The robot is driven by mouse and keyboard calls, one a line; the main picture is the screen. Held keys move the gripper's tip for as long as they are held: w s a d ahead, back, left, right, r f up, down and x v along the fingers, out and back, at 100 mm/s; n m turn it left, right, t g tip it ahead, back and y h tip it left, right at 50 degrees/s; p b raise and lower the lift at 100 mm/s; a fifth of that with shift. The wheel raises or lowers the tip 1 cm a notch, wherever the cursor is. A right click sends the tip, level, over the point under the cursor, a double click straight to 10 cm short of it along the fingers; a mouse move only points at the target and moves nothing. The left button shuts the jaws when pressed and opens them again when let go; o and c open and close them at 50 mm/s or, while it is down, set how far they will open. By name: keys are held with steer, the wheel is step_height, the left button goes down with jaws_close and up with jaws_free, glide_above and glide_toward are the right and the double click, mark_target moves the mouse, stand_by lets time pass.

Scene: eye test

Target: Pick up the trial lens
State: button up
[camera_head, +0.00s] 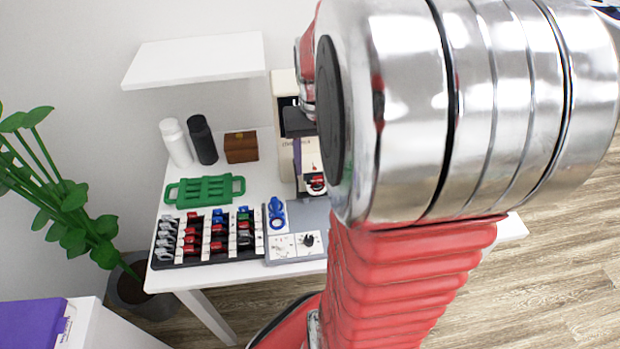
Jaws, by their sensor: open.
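Several trial lenses with red, blue, grey and black tabs stand in rows in a black rack (207,252) at the table's front left. A separate blue ring-shaped piece (277,222) is on a white patch right of the rack. A small red ring-like piece (316,184) shows farther right, beside my arm; I cannot tell which piece is the trial lens meant.
A grey tray (283,260) with a black knob is right of the rack. A green tray (205,190), a brown box (241,147), and white (176,144) and black (202,140) cylinders stand behind. A beige device (285,86) is beside my wrist. A plant (60,215) stands left.

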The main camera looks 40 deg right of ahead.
mark_target(318, 184)
steer(key=shift+d+f, duration=0.15)
steer(key=shift+f, duration=1.15)
steer(key=shift+d+f, duration=0.1)
steer(key=shift+f, duration=1.2)
steer(key=shift+c, duration=0.3)
steer(key=c, duration=1.1)
